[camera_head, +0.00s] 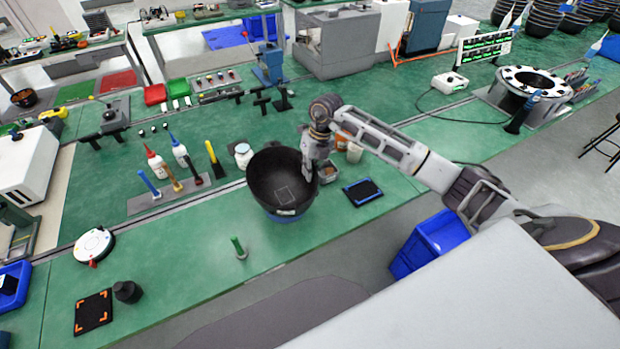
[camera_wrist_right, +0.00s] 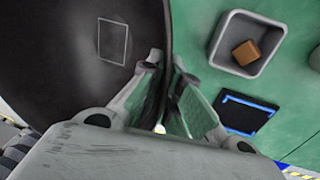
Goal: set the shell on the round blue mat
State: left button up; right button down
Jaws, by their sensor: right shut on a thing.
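The shell (camera_head: 270,172) is a large black bowl, open side up and slightly tilted, with a pale square outline inside. It fills the left of the right wrist view (camera_wrist_right: 60,60). A blue edge of the round mat (camera_head: 290,218) shows just below the shell, which hides the rest. I cannot tell whether the shell touches it. My right gripper (camera_head: 311,178) is shut on the shell's right rim, one finger inside and one outside, as the right wrist view also shows (camera_wrist_right: 166,75). My left gripper is not in view.
A small grey bin (camera_head: 328,172) with a brown block (camera_wrist_right: 247,53) stands close to the shell's right. A black pad with blue marks (camera_head: 363,191) lies beyond it. A green peg (camera_head: 239,247) stands at front left. Bottles (camera_head: 180,152) and a jar (camera_head: 243,155) stand behind left.

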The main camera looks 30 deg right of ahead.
jog(key=shift+d+p+x, duration=0.15)
jog(key=shift+d+x, duration=0.05)
jog(key=shift+x, duration=0.7)
jog(key=shift+d+p+x, duration=0.15)
jog(key=shift+x, duration=0.7)
jog(key=shift+f, duration=0.25)
jog(key=c, duration=1.6)
grip_release()
jog(key=shift+c, duration=0.2)
jog(key=b+v, duration=0.2)
jog(key=v, duration=1)
